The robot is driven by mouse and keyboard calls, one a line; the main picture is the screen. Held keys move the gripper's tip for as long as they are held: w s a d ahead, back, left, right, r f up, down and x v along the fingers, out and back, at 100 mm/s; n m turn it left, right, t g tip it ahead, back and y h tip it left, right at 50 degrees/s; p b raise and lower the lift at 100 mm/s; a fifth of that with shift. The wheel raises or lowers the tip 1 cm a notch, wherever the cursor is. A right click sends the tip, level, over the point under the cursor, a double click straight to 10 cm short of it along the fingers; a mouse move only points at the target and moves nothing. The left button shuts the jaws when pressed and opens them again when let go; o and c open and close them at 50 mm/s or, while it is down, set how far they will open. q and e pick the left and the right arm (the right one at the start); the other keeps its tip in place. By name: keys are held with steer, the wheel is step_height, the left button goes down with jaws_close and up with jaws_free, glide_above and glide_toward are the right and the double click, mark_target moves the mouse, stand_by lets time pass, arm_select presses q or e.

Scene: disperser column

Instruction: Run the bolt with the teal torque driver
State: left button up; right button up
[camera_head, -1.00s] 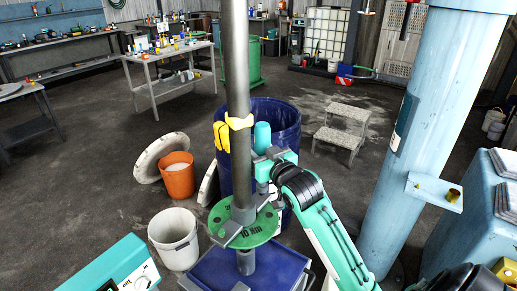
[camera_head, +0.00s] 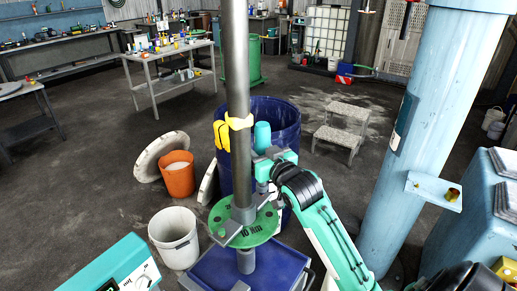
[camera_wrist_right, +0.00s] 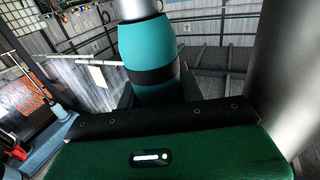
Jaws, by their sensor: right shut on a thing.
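The teal torque driver (camera_head: 262,136) stands upright beside the grey shaft, its rounded teal top showing above my right gripper (camera_head: 262,160). The gripper is shut on it. A brass-coloured bolt (camera_head: 452,194) sits on a pale blue bracket (camera_head: 430,187) fixed to the blue column at right; driver and bolt are far apart. My left gripper is not in view.
A tall grey shaft (camera_head: 238,80) with a green disc marked 10 Nm (camera_head: 225,212) stands in front, above a blue platform (camera_head: 215,270). A blue drum (camera_head: 285,120), an orange bucket (camera_head: 178,180) and a white bucket (camera_head: 172,240) stand around it.

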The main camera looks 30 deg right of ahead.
steer(key=shift+f+b, duration=0.45)
steer(key=shift+f, duration=0.75)
stand_by(1.6)
steer(key=shift+f, duration=0.1)
stand_by(0.4)
steer(key=shift+f, duration=0.15)
stand_by(0.4)
